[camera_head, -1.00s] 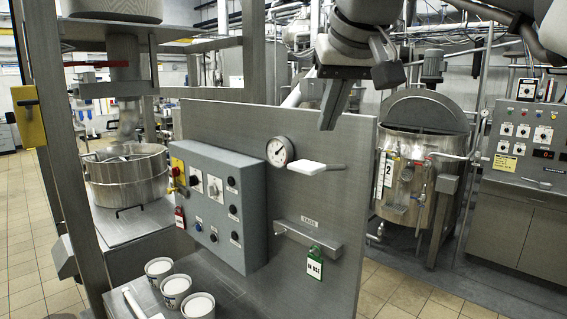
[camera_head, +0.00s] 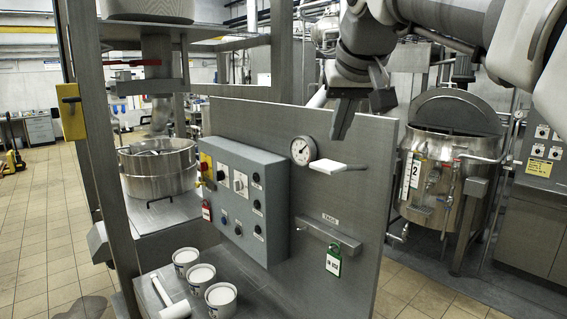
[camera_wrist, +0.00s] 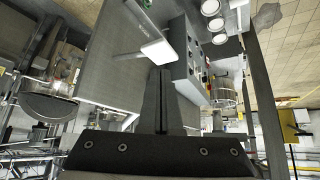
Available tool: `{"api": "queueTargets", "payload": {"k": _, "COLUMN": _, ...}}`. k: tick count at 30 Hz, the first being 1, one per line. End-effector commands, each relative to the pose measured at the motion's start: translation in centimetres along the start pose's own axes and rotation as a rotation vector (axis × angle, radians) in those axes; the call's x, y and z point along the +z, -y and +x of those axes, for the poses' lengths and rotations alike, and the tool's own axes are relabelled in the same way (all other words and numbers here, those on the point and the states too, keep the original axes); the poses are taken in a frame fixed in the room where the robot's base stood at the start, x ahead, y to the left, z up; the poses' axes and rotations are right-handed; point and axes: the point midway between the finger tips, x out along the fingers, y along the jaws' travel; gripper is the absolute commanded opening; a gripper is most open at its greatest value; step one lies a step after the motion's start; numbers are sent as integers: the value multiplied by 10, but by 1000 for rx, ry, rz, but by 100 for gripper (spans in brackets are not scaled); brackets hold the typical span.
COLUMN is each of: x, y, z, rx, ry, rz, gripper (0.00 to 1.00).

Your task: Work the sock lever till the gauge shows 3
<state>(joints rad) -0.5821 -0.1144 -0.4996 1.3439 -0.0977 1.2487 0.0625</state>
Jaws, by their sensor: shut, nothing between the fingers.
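The lever (camera_head: 330,167) has a flat white grip and a thin rod, and sticks out from the grey upright panel. The round white gauge (camera_head: 303,151) is just left of it; its dark needle is too small to read. My gripper (camera_head: 337,138) is shut and empty, pointing down above the lever's white grip, with a gap in the head view. In the wrist view the shut fingers (camera_wrist: 161,70) point at the white lever (camera_wrist: 158,51), which lies just beyond the tips. I cannot tell whether they touch. The gauge face is not clear in the wrist view.
A grey control box (camera_head: 243,200) with knobs and buttons stands left of the gauge. A tag rail (camera_head: 325,232) with a green tag (camera_head: 334,262) is below the lever. White tubs (camera_head: 221,296) stand lower left. A steel vessel (camera_head: 440,185) is behind on the right.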

Motion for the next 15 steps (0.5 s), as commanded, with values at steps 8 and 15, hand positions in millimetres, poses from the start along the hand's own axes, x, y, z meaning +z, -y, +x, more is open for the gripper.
{"api": "queueTargets", "payload": {"k": 8, "x": 0, "y": 0, "z": 6, "rx": 0, "ry": 2, "rz": -1, "gripper": 0}}
{"api": "queueTargets", "payload": {"k": 15, "x": 2, "y": 1, "z": 36, "rx": -1, "ry": 3, "rz": -2, "gripper": 0}}
